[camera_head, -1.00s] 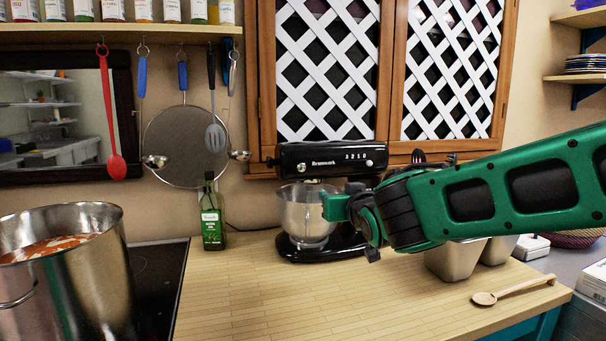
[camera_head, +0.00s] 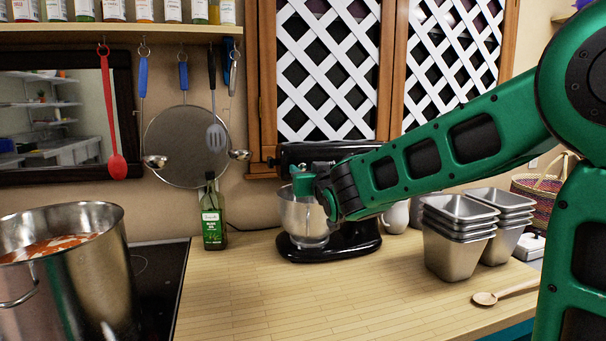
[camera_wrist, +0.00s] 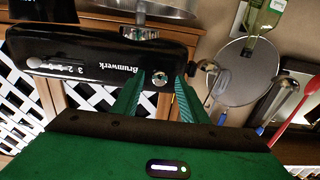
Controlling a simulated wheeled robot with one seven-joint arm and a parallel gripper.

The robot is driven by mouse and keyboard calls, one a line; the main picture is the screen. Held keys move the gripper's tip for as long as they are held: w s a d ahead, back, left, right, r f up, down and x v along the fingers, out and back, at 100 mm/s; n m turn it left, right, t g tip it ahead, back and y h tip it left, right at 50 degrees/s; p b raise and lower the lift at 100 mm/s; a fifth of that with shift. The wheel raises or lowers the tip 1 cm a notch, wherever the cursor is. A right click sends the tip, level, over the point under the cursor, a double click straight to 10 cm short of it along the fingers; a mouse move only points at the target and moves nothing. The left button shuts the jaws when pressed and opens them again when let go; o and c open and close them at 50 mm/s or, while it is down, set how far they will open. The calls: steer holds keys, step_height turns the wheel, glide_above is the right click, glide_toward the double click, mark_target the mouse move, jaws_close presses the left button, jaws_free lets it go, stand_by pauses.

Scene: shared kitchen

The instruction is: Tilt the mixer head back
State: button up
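The black stand mixer's head (camera_head: 318,152) lies level over its steel bowl (camera_head: 300,215), on a black base (camera_head: 335,247). My gripper (camera_head: 302,178) is at the front end of the head, just above the bowl, and my forearm hides part of the mixer. In the wrist view the mixer head (camera_wrist: 100,58) shows its name and a silver knob. My gripper's two green fingers (camera_wrist: 158,95) are spread apart there, with the knob end of the head between or just beyond their tips. I cannot tell whether they touch it.
A green oil bottle (camera_head: 213,215) stands left of the mixer. A large steel pot (camera_head: 75,270) is on the hob at the left. Stacked metal tins (camera_head: 455,250) and a wooden spoon (camera_head: 500,293) are at the right. The front middle of the counter is clear.

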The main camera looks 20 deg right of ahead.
steer(key=shift+w, duration=0.5)
jaws_close()
steer(key=shift+a, duration=0.1)
